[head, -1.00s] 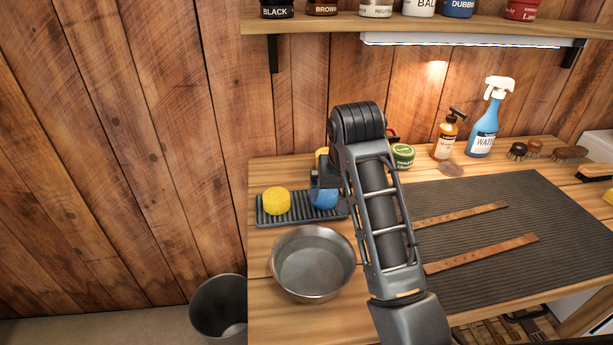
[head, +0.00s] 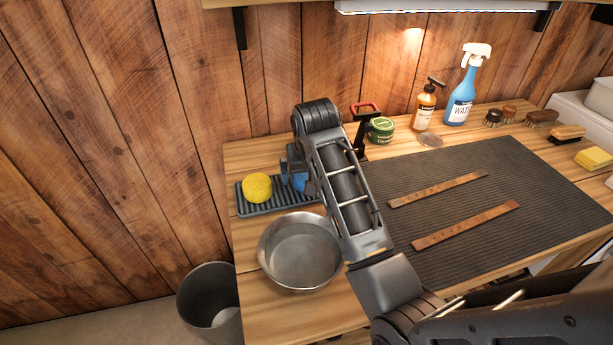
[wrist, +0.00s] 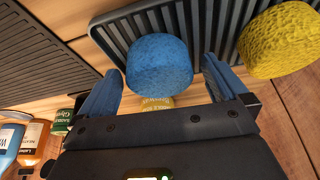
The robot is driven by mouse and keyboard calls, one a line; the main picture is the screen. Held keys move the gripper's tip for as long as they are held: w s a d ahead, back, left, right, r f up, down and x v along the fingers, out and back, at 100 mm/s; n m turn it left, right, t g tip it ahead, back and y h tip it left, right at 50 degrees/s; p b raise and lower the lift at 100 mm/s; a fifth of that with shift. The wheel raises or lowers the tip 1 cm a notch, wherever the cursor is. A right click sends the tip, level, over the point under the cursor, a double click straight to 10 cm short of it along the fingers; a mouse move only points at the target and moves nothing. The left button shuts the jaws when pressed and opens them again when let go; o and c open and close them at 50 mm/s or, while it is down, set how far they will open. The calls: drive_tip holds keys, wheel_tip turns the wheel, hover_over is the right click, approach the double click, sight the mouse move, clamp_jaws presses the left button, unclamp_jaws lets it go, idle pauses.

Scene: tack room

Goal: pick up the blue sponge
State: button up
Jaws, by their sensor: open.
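The blue sponge (wrist: 160,66) is round and sits on a dark ribbed tray (wrist: 215,22). In the wrist view it is between the two fingers of my gripper (wrist: 162,72), which are open, with a gap visible on each side. In the head view the blue sponge (head: 300,182) is partly hidden by my gripper and arm. My gripper (head: 293,166) is over the right end of the tray (head: 270,206) there, its fingers hard to make out.
A yellow sponge (head: 257,188) sits beside the blue one on the tray. A metal bowl (head: 299,252) stands just in front. A green tin (head: 381,130) and a red-handled object (head: 364,107) stand behind my arm. A ribbed mat (head: 460,205) with two leather straps lies right.

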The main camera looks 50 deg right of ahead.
drive_tip(key=shift+f, duration=0.2)
drive_tip(key=c, duration=1.1)
drive_tip(key=shift+r, duration=0.15)
